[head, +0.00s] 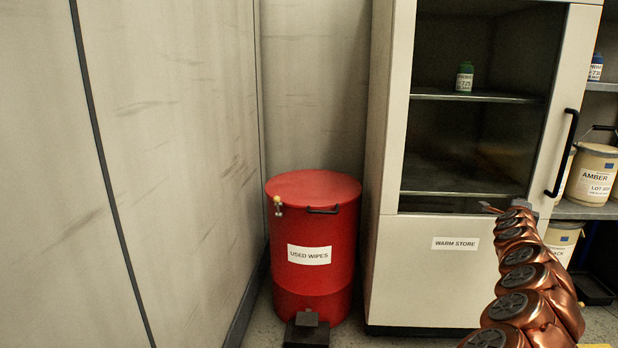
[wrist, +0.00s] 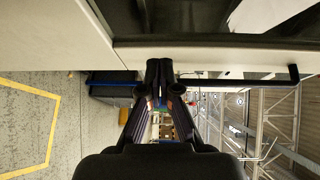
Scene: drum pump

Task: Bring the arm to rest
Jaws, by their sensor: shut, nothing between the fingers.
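My copper-coloured segmented arm (head: 527,275) rises from the lower right of the head view and reaches out in front of the warm store cabinet (head: 455,270). My gripper (head: 488,208) is a small dark tip at its far end, by the lower edge of the cabinet's glass. In the wrist view my gripper (wrist: 160,72) has its two dark fingers together, with nothing seen between their tips. The tips are close to the pale cabinet front (wrist: 55,32); I cannot tell whether they touch it.
The cabinet door is closed, with a black handle (head: 562,153) right of my gripper. A red used wipes bin (head: 313,225) stands left of the cabinet, beside a pale wall (head: 165,150). Shelves with an amber pail (head: 592,175) are at right. Floor shows in the wrist view (wrist: 30,115).

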